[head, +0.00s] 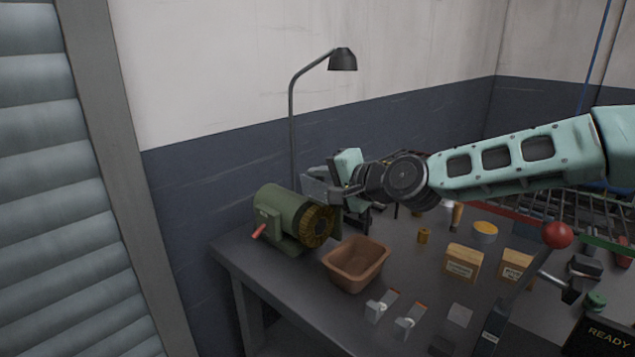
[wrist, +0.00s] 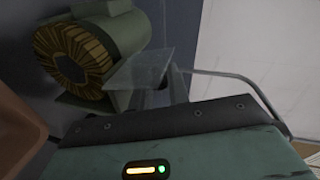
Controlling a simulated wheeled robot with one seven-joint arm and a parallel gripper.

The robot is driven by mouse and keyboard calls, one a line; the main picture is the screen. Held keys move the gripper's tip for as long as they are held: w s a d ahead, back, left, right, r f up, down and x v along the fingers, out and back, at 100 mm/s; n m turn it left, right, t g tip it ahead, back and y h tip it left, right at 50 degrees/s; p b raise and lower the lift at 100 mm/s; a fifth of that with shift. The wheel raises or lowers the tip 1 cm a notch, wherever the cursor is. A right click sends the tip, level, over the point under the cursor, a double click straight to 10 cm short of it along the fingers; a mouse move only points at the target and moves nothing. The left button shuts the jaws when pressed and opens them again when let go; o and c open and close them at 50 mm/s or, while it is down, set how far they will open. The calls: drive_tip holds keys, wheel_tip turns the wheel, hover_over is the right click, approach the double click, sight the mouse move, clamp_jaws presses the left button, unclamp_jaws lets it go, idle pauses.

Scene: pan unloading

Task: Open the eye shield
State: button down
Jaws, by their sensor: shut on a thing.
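The green bench machine (head: 280,212) stands at the left end of the table, with a round yellow-brown bristled wheel (head: 318,226) on its right side. It also shows at the upper left of the wrist view (wrist: 125,30). The eye shield (wrist: 140,68) is a clear, tilted plate beside the wheel in the wrist view. My gripper (head: 318,187) is just above the wheel in the head view, shut on the eye shield. The grip itself is mostly hidden behind my gripper's body in the wrist view.
A brown bin (head: 356,264) stands right in front of the machine. A lamp (head: 342,60) on a bent pole rises behind it, near the wall. Small boxes (head: 463,262), a yellow dish (head: 485,230) and a red-knobbed lever (head: 556,235) are farther right.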

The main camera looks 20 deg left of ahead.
drive_tip(key=shift+w+d+f+m+g+b, duration=0.2)
drive_tip(key=shift+w+m+g+b, duration=0.15)
drive_tip(key=shift+m, duration=0.45)
drive_tip(key=c, duration=1.4)
unclamp_jaws()
drive_tip(key=b+v, duration=0.1)
drive_tip(key=v, duration=0.7)
drive_tip(key=b+v, duration=0.1)
drive_tip(key=v, duration=0.8)
drive_tip(key=shift+d+f, duration=0.2)
drive_tip(key=shift+r, duration=0.15)
